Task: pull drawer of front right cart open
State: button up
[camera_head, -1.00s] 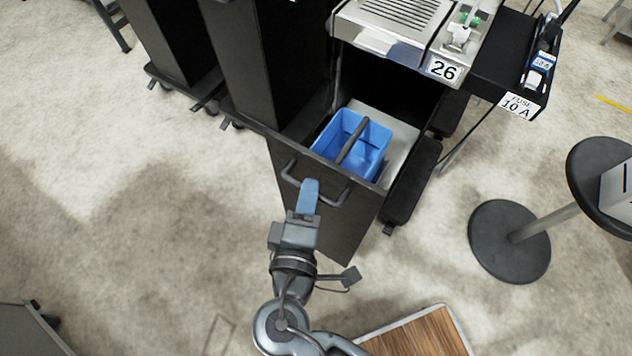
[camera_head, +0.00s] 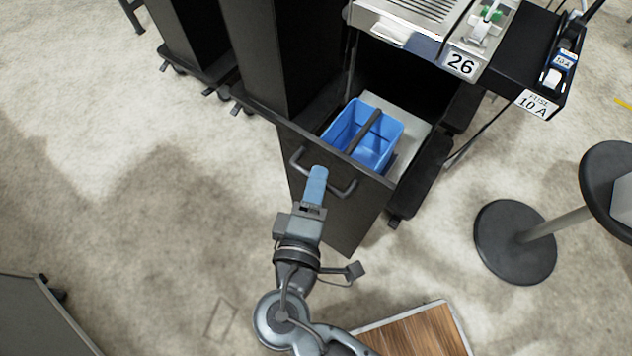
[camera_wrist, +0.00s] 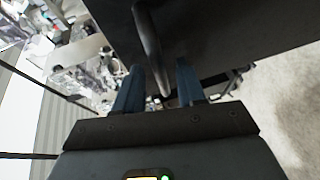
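The black drawer (camera_head: 340,215) of the cart labelled 26 stands pulled out. A blue bin (camera_head: 386,147) with a dark bar across it sits inside. The drawer's front carries a dark curved handle (camera_head: 297,158), which also shows in the wrist view (camera_wrist: 147,35). Finger contact with the bar is not visible.
A round-based stand (camera_head: 515,242) is on the right. Another dark cart (camera_head: 190,45) stands at left. A wooden-topped surface (camera_head: 415,332) lies at the bottom.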

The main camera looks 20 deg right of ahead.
jog(key=v, duration=0.7)
jog(key=shift+b, duration=0.45)
jog(key=shift+s, duration=0.15)
